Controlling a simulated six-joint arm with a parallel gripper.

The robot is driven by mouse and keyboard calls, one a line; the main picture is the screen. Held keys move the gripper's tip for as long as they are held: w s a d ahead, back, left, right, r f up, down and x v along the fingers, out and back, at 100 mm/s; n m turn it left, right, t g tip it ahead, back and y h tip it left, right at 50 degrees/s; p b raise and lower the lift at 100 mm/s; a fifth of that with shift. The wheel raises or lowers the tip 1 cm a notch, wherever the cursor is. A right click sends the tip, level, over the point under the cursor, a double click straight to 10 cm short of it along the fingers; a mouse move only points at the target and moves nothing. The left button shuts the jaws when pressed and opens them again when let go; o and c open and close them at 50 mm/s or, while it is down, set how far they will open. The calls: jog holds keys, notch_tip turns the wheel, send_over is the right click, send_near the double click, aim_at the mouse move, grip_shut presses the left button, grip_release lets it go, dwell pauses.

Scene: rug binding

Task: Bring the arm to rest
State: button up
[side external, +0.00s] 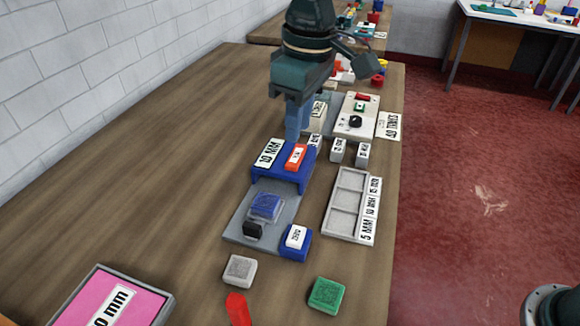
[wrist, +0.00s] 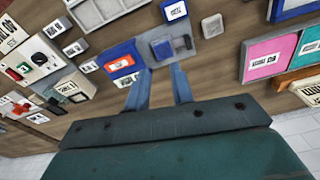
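My gripper (side external: 297,138) hangs pointing down from the dark green wrist, close to the far end of a blue raised block (side external: 262,174). The side view does not show clearly whether it touches the block. In the wrist view my gripper (wrist: 162,72) has its two blue-grey fingers apart, with nothing visible between them. The blue block (wrist: 110,50) is just beyond the left finger there. It carries a "10 MM" label (side external: 269,153) and a red piece (side external: 295,157).
A grey plate (side external: 240,212) holds a blue cube (side external: 265,206), a black block (side external: 253,231) and a blue "ZERO" block (side external: 296,243). A compartment tray (side external: 343,202) stands right; a control box (side external: 357,112) behind. A pink panel (side external: 95,302) lies front left. The table's left side is clear.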

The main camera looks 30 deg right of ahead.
jog(key=s+d+r+m+t, duration=0.1)
jog(key=s+d+r, duration=0.1)
jog(key=d, duration=0.4)
jog(key=s+d+r+m, duration=0.1)
jog(key=s+d+r, duration=0.2)
jog(key=d, duration=0.2)
jog(key=s+d+f+m+t, duration=0.2)
jog(key=s+d, duration=0.6)
jog(key=s, duration=0.2)
jog(key=s+d+f+m+t, duration=0.1)
jog(key=s+d+f+m, duration=0.1)
jog(key=s+d, duration=0.7)
jog(key=shift+s+f+m+t+h, duration=0.3)
jog(key=shift+s+m+t, duration=0.1)
jog(key=shift+m, duration=0.3)
